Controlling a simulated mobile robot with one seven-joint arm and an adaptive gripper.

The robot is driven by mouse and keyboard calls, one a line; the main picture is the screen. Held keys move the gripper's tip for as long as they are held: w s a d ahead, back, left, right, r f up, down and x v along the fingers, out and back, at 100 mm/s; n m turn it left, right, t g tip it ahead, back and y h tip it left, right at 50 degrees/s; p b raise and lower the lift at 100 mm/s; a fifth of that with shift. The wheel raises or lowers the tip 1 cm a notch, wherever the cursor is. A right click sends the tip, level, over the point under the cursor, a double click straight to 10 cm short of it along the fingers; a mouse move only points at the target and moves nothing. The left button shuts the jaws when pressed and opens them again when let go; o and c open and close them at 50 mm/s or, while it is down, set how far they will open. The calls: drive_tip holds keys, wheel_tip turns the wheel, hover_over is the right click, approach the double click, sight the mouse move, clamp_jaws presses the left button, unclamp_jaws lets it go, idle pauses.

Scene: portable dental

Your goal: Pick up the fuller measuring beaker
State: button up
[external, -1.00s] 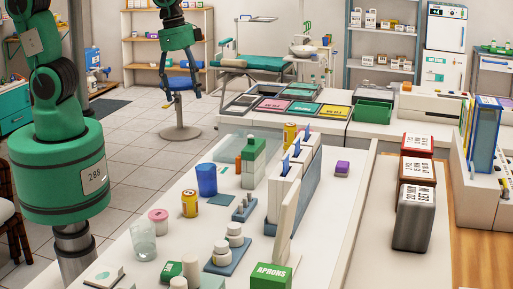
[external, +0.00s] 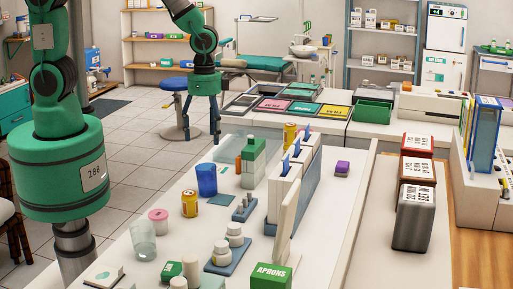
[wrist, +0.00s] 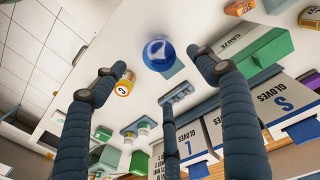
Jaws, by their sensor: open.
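A blue, see-through beaker-like cup (external: 207,179) stands upright on the white counter. It also shows from above in the wrist view (wrist: 158,54), with a pale patch inside. A clear glass beaker (external: 143,240) stands nearer the camera on the same counter; I cannot make it out in the wrist view. I cannot tell the fill levels. My gripper (external: 201,132) points down, open and empty, above and beyond the blue cup in the external view. In the wrist view its spread dark fingers (wrist: 155,82) frame the space just below the cup, without touching it.
White glove boxes (external: 290,183) stand to the right.

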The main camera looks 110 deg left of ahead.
sight(206, 172)
wheel_tip(206, 172, down, 9)
drive_tip(key=b, duration=0.1)
drive_tip(key=shift+d+r, duration=0.2)
idle(0.5)
drive_tip(key=shift+d+f+b, duration=0.2)
drive_tip(key=shift+f+b, duration=0.55)
drive_tip(key=shift+f, duration=1.85)
drive_tip(key=c, duration=1.4)
drive_tip(key=shift+r, duration=0.3)
